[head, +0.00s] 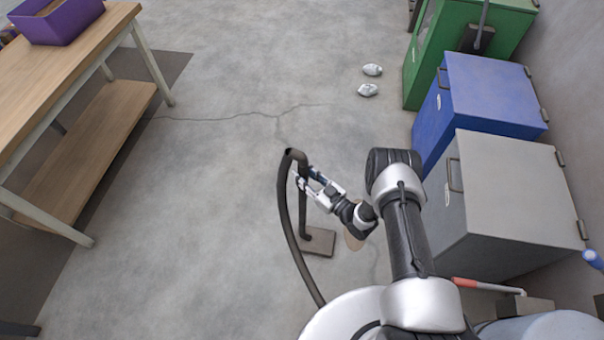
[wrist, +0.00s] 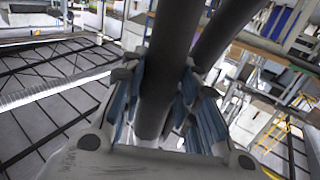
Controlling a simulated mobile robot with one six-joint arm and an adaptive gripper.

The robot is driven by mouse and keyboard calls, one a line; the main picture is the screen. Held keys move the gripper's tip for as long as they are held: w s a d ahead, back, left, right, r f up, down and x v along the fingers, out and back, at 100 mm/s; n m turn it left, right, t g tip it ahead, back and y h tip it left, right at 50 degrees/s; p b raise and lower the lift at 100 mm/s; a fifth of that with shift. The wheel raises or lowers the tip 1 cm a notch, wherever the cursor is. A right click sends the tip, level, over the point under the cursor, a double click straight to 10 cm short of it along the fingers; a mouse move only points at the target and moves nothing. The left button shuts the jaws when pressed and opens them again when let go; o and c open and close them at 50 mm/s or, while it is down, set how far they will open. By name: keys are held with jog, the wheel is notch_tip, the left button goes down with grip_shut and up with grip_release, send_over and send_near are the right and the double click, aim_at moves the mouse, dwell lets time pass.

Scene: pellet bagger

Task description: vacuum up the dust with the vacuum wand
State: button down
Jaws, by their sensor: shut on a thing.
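The vacuum wand (head: 304,222) is a dark tube standing near upright, with a flat brown-grey floor head (head: 318,243) low at its foot. A dark hose (head: 284,215) bends from its top and runs down toward my body. My gripper (head: 303,178) is shut on the upper part of the wand. In the wrist view, the fingers (wrist: 158,92) lie on both sides of the dark wand tube (wrist: 170,50), with the second dark tube beside it. A tan patch (head: 353,241), which may be dust, lies on the floor right of the floor head, partly hidden by my arm.
A wooden workbench (head: 75,75) with a purple bin (head: 57,22) stands at left. Green (head: 425,45), blue (head: 492,95) and grey (head: 510,190) cabinets line the right. Two crumpled silvery things (head: 372,70) (head: 368,90) lie on the floor. The cracked concrete floor at centre-left is clear.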

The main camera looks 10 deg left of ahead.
jog(key=d, duration=1.5)
jog(key=shift+s+d+r, duration=0.15)
jog(key=shift+s, duration=0.05)
